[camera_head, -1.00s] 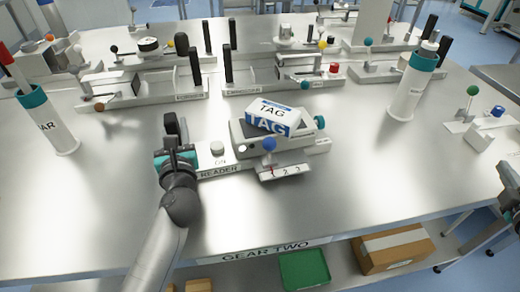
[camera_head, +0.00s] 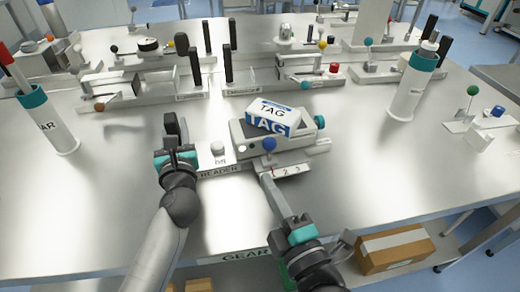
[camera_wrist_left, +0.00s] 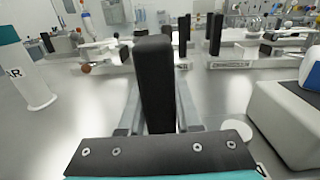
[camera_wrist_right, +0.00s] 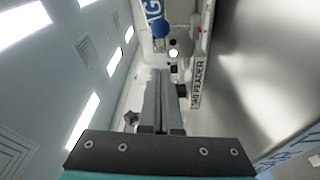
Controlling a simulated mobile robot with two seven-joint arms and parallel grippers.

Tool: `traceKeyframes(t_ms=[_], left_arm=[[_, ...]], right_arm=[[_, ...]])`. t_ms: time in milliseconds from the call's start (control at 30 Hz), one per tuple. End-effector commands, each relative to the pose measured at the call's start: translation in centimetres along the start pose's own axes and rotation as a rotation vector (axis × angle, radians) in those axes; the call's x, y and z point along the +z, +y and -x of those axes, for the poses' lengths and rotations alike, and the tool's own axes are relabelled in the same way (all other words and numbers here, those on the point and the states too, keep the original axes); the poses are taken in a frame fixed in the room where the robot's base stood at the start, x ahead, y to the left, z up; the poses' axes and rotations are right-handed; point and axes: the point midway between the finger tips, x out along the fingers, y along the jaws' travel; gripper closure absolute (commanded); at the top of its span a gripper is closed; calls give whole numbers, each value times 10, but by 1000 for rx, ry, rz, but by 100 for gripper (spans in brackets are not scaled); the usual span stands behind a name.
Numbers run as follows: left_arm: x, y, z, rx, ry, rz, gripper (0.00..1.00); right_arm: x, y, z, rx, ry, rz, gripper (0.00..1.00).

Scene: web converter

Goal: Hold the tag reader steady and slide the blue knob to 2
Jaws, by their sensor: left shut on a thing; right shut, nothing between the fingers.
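The tag reader (camera_head: 240,143) is a pale box at the table's middle, with a white and blue TAG box (camera_head: 272,112) on top. Its blue knob (camera_head: 269,144) stands at the front, near the left part of a numbered scale (camera_head: 292,169). The knob also shows in the right wrist view (camera_wrist_right: 160,28). My left gripper (camera_head: 173,143) is shut on the black upright handle (camera_wrist_left: 155,85) left of the reader. My right gripper (camera_head: 267,179) is shut and empty, its tips just in front of the knob, partly covering the scale's left end; contact with the knob is unclear.
White cylinders with teal bands stand at left (camera_head: 60,130) and right (camera_head: 407,95). Several other fixtures line the back. The table's front left is clear. A cardboard box (camera_head: 395,248) lies below the front edge.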

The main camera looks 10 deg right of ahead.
Motion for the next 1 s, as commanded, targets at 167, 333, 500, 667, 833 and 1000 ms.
traceKeyframes(t_ms=[167,333,500,667,833,1000], left_arm=[[-14,0,3,0,28,-1,100],[-14,0,3,0,28,-2,100],[-14,0,3,0,28,-2,100],[-14,0,3,0,28,-2,100],[-14,0,3,0,28,-2,100],[-14,0,3,0,28,-2,100]], right_arm=[[-19,4,-4,11,20,-19,100],[-20,4,-15,13,24,-19,100],[-21,4,-35,13,24,-17,100],[-21,5,-55,13,23,-17,100],[-21,5,-78,12,22,-17,100],[-21,5,-100,11,22,-17,100]])
